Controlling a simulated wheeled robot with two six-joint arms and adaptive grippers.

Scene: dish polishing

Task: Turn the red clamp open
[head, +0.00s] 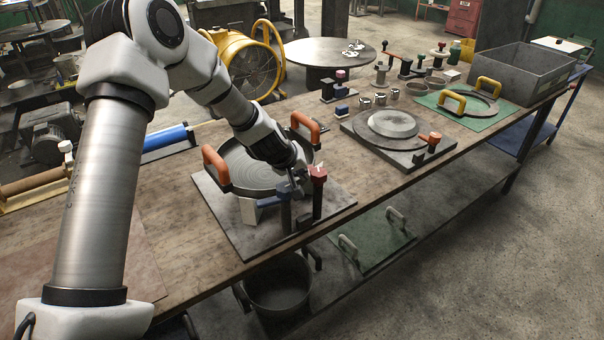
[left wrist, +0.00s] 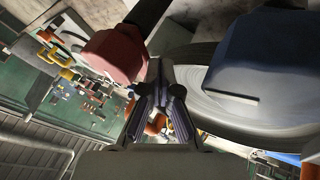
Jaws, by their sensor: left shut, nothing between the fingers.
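The red clamp (head: 318,174) stands upright at the front right of the near fixture plate (head: 240,247), with a red knob on a dark post. A blue-topped clamp (head: 284,190) stands just left of it. A round metal dish (head: 250,168) with orange handles sits behind them. My left gripper (head: 298,188) is shut and empty, reaching down beside the red knob, between the two clamps. In the left wrist view the red knob (left wrist: 115,55) is left of the shut fingers and the blue knob (left wrist: 265,60) is right. Contact with the red knob cannot be told.
A grey bin (head: 522,75) is at the far right. A pot (head: 280,285) is below the bench. The wooden front strip is mostly bare.

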